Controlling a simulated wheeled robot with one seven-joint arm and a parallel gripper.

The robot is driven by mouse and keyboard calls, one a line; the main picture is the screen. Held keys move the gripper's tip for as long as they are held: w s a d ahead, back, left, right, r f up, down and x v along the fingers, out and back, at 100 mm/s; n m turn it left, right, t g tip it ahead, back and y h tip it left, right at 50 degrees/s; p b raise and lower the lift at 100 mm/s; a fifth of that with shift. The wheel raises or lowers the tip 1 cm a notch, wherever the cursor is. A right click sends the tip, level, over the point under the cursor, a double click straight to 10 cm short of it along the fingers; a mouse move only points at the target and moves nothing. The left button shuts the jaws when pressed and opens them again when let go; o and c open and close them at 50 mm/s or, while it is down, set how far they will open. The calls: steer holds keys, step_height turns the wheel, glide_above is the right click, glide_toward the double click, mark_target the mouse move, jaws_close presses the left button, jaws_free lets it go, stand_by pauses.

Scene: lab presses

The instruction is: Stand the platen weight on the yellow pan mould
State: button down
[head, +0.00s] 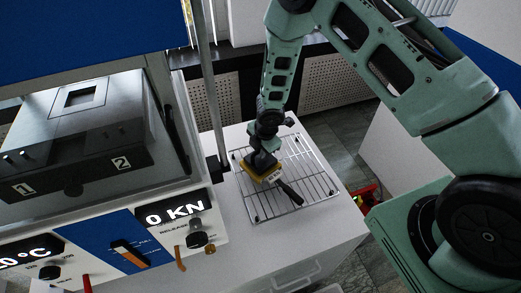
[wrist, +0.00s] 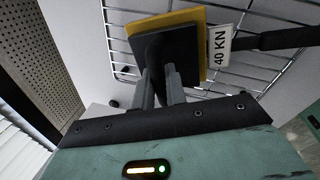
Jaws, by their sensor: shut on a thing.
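My gripper (head: 264,150) is over the wire rack, pointing down. In the wrist view its two fingers (wrist: 161,80) are shut on a dark, square-faced block, the platen weight (wrist: 165,48). The yellow pan mould (wrist: 185,18) lies directly behind the weight, its yellow edge showing along the top and right side. A black handle (wrist: 280,40) and a white tag reading 40 KN are at its right. In the head view the mould (head: 267,178) is on the rack, mostly hidden by the weight and gripper. I cannot tell whether the weight touches the mould.
The wire rack (head: 315,185) lies on a white cabinet top (head: 225,245). The press (head: 80,130), with platens marked 1 and 2, stands left. Its display reads 0 KN. A metal post (head: 209,80) rises between press and rack. The rack's right side is clear.

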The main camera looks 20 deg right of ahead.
mark_target(267, 165)
steer(key=shift+f, duration=0.2)
steer(key=c, duration=1.5)
jaws_free()
steer(key=shift+o, duration=0.8)
steer(key=s+d+r, duration=0.1)
steer(key=s+r, duration=0.2)
steer(key=r, duration=1.4)
steer(key=s+a+r+m+b, duration=0.2)
steer(key=s+m+b, duration=0.1)
steer(key=s, duration=0.6)
steer(key=s+a+r+m+g+b, duration=0.1)
steer(key=s+a+r+m+b, duration=0.1)
steer(key=s+m, duration=0.4)
steer(key=s+a+r+m+g+b, duration=0.1)
steer(key=s+a+r+m+b, duration=0.2)
steer(key=s, duration=1)
steer(key=shift+a+m+b, duration=0.15)
steer(key=shift+m+b, duration=0.35)
steer(key=shift+m, duration=0.6)
